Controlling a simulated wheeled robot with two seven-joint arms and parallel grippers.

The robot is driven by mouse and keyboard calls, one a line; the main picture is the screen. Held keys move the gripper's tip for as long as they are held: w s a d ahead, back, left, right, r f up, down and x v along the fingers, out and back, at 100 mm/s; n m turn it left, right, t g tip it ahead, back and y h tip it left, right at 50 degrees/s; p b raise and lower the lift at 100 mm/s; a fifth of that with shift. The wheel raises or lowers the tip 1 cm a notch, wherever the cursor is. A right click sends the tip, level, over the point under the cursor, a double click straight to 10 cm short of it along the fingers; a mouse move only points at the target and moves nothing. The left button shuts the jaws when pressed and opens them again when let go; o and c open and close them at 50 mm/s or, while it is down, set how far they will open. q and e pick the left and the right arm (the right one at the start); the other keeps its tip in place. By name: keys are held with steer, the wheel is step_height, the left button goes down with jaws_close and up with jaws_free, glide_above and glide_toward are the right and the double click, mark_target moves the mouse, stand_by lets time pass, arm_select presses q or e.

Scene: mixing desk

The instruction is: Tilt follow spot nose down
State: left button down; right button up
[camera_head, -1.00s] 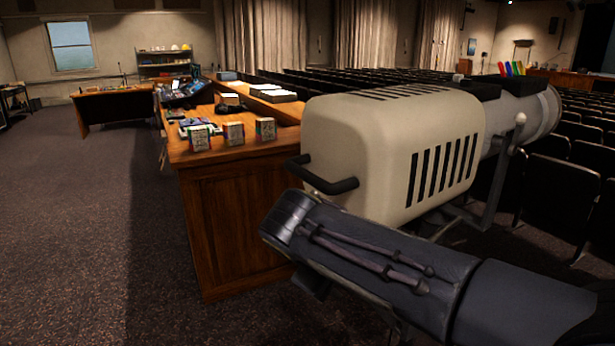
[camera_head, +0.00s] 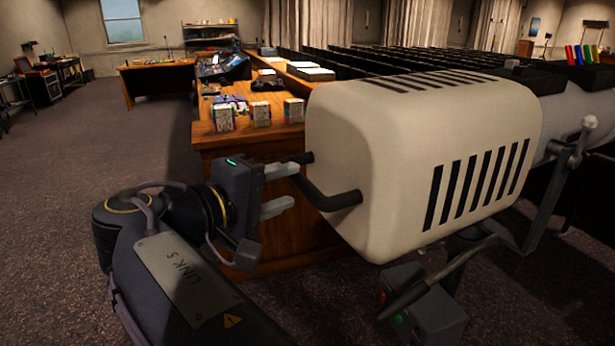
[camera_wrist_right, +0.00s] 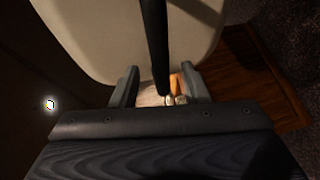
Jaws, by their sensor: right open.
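The follow spot (camera_head: 400,150) is a large cream housing with black vent slots, filling the right half of the head view. A black bar handle (camera_head: 341,201) sticks out from its rear end, facing me. My right gripper (camera_head: 290,188) is open at this handle, its two pale fingers pointing right towards it. In the right wrist view the dark handle bar (camera_wrist_right: 154,45) runs down between the two spread fingers (camera_wrist_right: 160,85), with the cream housing (camera_wrist_right: 85,35) behind. Contact with the bar cannot be made out. My left gripper is not in view.
A wooden desk (camera_head: 245,148) stands behind the gripper, with several small boxes (camera_head: 261,113) on it. A support arm (camera_head: 548,195) holds the spot on the right. A dark box with red and green lights (camera_head: 435,318) sits below the housing. Open carpet (camera_head: 60,165) lies left.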

mark_target(296, 183)
steer(key=x, duration=0.5)
steer(key=shift+a, duration=0.1)
steer(key=shift+c, duration=0.2)
jaws_close()
